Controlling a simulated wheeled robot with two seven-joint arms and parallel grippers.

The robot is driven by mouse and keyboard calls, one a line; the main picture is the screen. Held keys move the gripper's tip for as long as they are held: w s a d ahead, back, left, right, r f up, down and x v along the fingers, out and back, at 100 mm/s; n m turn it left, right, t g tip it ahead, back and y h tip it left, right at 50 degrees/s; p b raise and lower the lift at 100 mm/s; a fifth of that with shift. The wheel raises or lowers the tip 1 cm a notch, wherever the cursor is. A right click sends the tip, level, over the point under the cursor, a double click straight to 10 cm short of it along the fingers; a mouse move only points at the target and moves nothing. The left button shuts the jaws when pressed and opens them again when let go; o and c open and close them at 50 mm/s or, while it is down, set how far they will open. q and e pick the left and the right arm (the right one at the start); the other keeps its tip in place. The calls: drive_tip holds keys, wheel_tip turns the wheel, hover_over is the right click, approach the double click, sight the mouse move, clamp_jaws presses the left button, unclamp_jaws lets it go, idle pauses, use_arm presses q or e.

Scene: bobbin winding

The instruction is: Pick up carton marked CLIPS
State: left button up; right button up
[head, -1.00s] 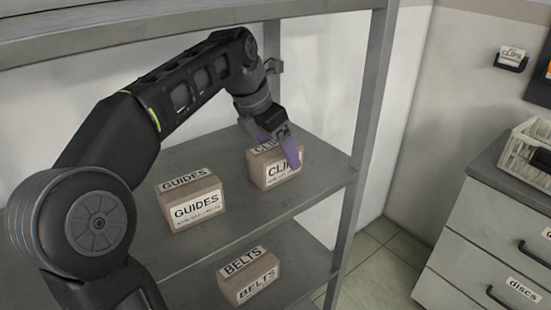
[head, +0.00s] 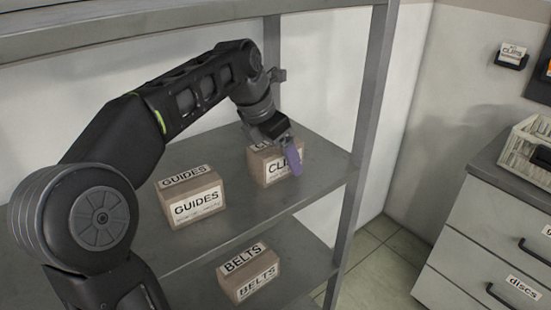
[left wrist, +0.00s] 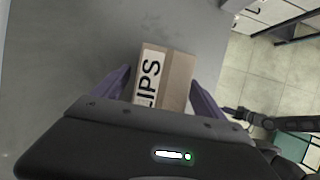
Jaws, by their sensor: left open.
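The carton marked CLIPS (head: 271,169) is a brown box with white labels, standing on the upper grey shelf (head: 240,218) near its right end. My left gripper (head: 290,157) is just above it, with one purple finger showing in front of its right side. The gripper partly covers the top label. In the left wrist view the carton (left wrist: 175,78) lies between and ahead of the two spread purple fingers (left wrist: 165,92), its label partly cut off by the gripper body. The gripper is open; whether a finger touches the carton cannot be told.
A carton marked GUIDES (head: 192,199) stands left of the CLIPS carton. A carton marked BELTS (head: 249,274) is on the shelf below. A grey rack post (head: 361,130) rises close to the right. A drawer cabinet (head: 480,235) with a light crate (head: 522,150) stands further right.

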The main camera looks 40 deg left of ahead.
use_arm(q)
drive_tip(key=shift+f, duration=0.2)
idle(0.3)
drive_tip(key=shift+c, duration=0.2)
drive_tip(key=c, duration=1.5)
drive_tip(key=shift+c, duration=0.3)
drive_tip(key=shift+r, duration=0.15)
